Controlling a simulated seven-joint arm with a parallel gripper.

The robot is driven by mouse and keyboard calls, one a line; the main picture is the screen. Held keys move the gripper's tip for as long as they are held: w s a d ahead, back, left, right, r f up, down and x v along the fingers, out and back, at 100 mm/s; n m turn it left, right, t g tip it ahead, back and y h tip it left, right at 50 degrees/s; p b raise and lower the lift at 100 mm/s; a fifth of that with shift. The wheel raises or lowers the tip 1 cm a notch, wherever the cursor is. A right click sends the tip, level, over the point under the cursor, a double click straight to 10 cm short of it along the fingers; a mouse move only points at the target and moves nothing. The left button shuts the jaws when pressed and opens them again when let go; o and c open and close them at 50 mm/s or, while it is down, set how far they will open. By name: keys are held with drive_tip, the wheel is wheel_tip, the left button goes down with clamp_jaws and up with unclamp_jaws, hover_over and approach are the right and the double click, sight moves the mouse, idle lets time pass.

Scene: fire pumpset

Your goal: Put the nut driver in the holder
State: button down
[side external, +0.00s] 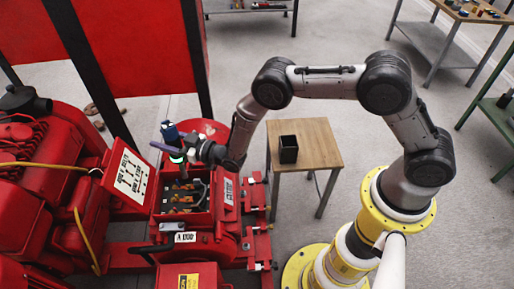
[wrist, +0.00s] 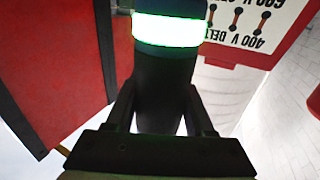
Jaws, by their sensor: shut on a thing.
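The nut driver (wrist: 165,75) is a dark, thick cylinder with a glowing green-white ring, and it fills the middle of the wrist view. My gripper (wrist: 160,112) is shut on its dark body, with one finger on each side. In the side view, the nut driver (side external: 171,134) shows a blue upper part and a green glow, above the open red terminal box. My gripper (side external: 188,146) reaches it from the right. The holder appears to be the black open-topped box (side external: 288,150) on the small wooden table, well to the right of my gripper. The nut driver's lower tip is hard to make out.
The open red terminal box (side external: 183,205) holds several terminals, and its labelled lid (side external: 131,176) stands open at the left. Red panels (side external: 150,50) rise behind. The wooden table (side external: 315,152) is otherwise bare. Floor shows between table and red machine.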

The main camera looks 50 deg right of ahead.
wheel_tip(320, 180, up, 5)
drive_tip(key=s+d+m+t+h, duration=0.15)
drive_tip(key=d+h, duration=0.25)
drive_tip(key=d, duration=1.6)
drive_tip(key=s+d+m+h, duration=0.2)
drive_tip(key=s+d+h, duration=0.1)
drive_tip(key=s+d, duration=0.55)
drive_tip(key=s+d+m+h, duration=0.25)
drive_tip(key=s+d, duration=0.25)
drive_tip(key=d, duration=0.7)
wheel_tip(320, 180, down, 20)
drive_tip(key=shift+w, duration=0.2)
drive_tip(key=shift+f+g, duration=0.2)
drive_tip(key=shift+g, duration=0.05)
drive_tip(key=shift+c, duration=1.4)
unclamp_jaws()
drive_tip(key=shift+f, duration=0.1)
